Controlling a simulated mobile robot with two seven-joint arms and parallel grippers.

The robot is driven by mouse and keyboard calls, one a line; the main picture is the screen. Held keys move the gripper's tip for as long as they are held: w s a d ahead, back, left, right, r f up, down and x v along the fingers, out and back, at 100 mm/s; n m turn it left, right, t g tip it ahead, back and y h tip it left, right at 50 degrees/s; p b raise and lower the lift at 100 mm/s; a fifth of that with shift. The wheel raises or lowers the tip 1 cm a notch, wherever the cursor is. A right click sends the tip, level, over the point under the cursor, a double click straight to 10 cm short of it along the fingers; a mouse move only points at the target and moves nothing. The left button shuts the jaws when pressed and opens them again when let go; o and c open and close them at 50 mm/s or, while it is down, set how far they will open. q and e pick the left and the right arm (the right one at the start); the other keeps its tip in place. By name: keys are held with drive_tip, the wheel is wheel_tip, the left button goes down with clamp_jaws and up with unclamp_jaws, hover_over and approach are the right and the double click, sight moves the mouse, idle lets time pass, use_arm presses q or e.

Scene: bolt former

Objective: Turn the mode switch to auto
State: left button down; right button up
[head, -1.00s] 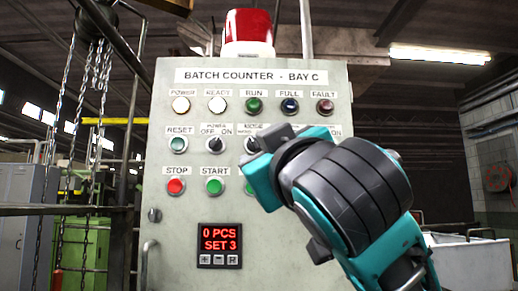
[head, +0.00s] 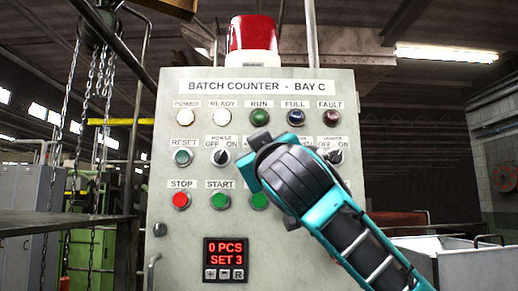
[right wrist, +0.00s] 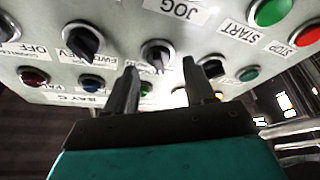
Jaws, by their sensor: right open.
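The mode switch (right wrist: 157,54) is a round black selector knob with a pale ring on the grey counter panel (head: 175,100). It shows in the right wrist view, where the panel appears upside down. In the head view my right arm covers it. My right gripper (right wrist: 161,70) is open and empty, its two dark fingers pointing at the panel, one to each side of the mode switch in the picture. I cannot tell whether they touch it. The gripper also shows in the head view (head: 262,145). The switch's label is mostly hidden. My left gripper is not in view.
The power switch (right wrist: 211,66) and another selector knob (right wrist: 83,42) flank the mode switch closely. The red stop button (head: 181,200) and green start button (head: 220,200) sit below. A display (head: 226,251) reads 0 PCS, SET 3. A rail (head: 60,225) stands at left.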

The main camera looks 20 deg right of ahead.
drive_tip(key=shift+w, duration=0.1)
drive_tip(key=shift+c, duration=0.5)
clamp_jaws()
drive_tip(key=m+h+b, duration=0.1)
drive_tip(key=m+h, duration=0.1)
drive_tip(key=m, duration=0.3)
drive_tip(key=m+g+h+b, duration=0.1)
drive_tip(key=m+h, duration=0.2)
drive_tip(key=m, duration=0.3)
drive_tip(key=m+g+h+b, duration=0.1)
drive_tip(key=m+h, duration=0.2)
drive_tip(key=m, duration=0.3)
drive_tip(key=shift+b, duration=0.3)
drive_tip(key=shift+d+m+g+h, duration=0.1)
drive_tip(key=shift+m+g+h, duration=0.2)
drive_tip(key=shift+m, duration=0.1)
